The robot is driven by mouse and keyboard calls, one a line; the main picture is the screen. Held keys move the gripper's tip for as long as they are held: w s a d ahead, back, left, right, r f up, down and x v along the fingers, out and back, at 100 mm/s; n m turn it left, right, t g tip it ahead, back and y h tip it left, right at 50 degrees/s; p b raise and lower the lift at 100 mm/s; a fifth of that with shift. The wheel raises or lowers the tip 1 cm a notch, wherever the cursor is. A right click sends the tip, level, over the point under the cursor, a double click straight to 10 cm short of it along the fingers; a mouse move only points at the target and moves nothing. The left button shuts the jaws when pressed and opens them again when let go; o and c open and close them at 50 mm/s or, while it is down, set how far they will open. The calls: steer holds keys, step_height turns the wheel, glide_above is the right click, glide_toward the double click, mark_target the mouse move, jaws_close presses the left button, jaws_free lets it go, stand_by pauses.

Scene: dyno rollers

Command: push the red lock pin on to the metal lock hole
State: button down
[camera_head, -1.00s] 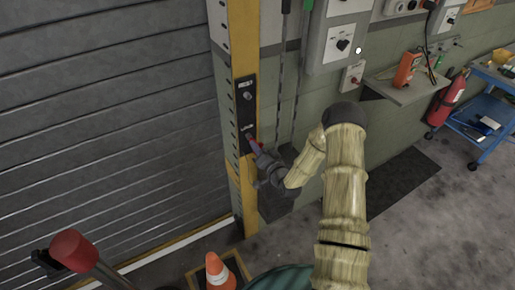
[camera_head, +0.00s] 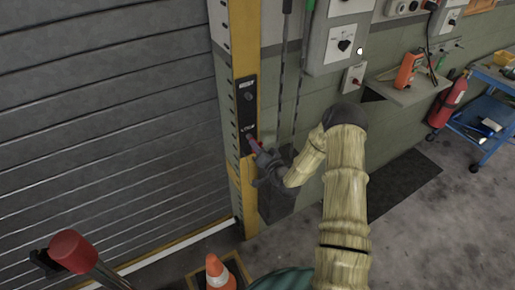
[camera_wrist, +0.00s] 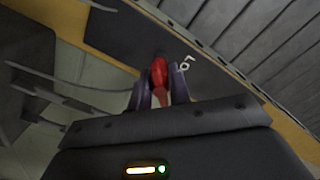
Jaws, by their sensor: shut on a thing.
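The red lock pin (camera_wrist: 159,76) sits between the two fingers of my gripper (camera_wrist: 160,92) in the wrist view. My gripper is shut on it. In the head view the pin (camera_head: 253,143) shows as a small red piece at the dark panel (camera_head: 246,116) on the yellow post, with my gripper (camera_head: 260,153) just to its lower right. The pin's far end lies against or very close to the panel below the "LOCK" lettering; I cannot tell how deep it is. The metal lock hole is not clearly visible, hidden by the pin and fingers. A round fitting (camera_head: 249,97) sits higher under another label.
A grey roller shutter (camera_head: 110,110) fills the left. Grey control boxes (camera_head: 340,40) and a shelf (camera_head: 405,88) are on the wall at right. An orange cone (camera_head: 217,270) and a red-knobbed lever (camera_head: 73,250) stand at the bottom.

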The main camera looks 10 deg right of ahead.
steer(key=c, duration=1.2)
jaws_free()
steer(key=shift+c, duration=0.2)
steer(key=b+v, duration=0.3)
steer(key=v, duration=1.4)
steer(key=shift+s+b, duration=0.15)
steer(key=shift+b, duration=0.15)
